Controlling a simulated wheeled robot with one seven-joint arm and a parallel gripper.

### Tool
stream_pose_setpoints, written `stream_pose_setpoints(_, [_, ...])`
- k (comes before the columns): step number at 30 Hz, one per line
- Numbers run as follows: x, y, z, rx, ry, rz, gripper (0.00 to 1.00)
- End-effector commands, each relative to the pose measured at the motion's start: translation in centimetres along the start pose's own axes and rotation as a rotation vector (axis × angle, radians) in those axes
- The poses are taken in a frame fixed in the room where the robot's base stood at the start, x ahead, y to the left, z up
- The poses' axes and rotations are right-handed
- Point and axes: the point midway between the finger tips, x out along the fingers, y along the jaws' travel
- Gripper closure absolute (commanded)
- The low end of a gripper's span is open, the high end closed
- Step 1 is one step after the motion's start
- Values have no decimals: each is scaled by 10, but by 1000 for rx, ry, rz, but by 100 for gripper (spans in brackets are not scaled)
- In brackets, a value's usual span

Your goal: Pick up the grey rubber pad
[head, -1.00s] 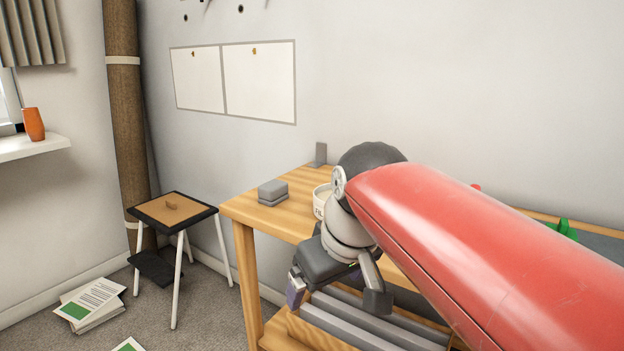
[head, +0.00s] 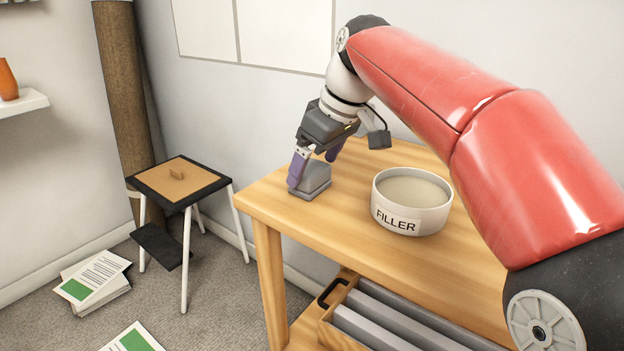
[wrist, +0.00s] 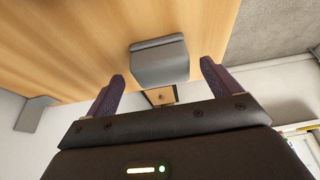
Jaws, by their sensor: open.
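The grey rubber pad (head: 314,177) lies on the wooden table near its left end, looking like a small grey block with a stepped or layered edge. In the wrist view the grey pad (wrist: 160,62) sits between and beyond the two fingertips. My gripper (head: 314,168) is at the pad in the head view, with its purple fingers pointing down and spread apart. In the wrist view my gripper (wrist: 161,85) is open, with nothing held between its fingers. Part of the pad is hidden behind the fingers in the head view.
A round FILLER tub (head: 410,202) stands on the table (head: 345,235) right of the pad. A small stool (head: 180,182) stands left of the table. A drawer or crate with grey bars (head: 385,320) is below. Papers (head: 92,285) lie on the floor.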

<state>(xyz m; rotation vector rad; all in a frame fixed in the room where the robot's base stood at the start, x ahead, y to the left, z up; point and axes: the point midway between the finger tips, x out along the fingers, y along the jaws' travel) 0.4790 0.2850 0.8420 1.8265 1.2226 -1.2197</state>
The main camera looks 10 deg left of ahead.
Motion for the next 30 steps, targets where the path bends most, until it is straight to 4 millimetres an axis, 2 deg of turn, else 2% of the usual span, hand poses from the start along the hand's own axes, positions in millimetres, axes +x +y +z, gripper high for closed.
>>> stream_pose_setpoints(1, [11,-3,0,-1,-3,-3,11])
stream_pose_setpoints(6, [29,-2,0,1,-1,0,11])
stream_pose_setpoints(14, [31,-2,-1,1,0,1,11])
stream_pose_setpoints(25, [31,-2,-1,1,0,1,58])
stream_pose_setpoints(30, [30,-2,-1,1,0,1,59])
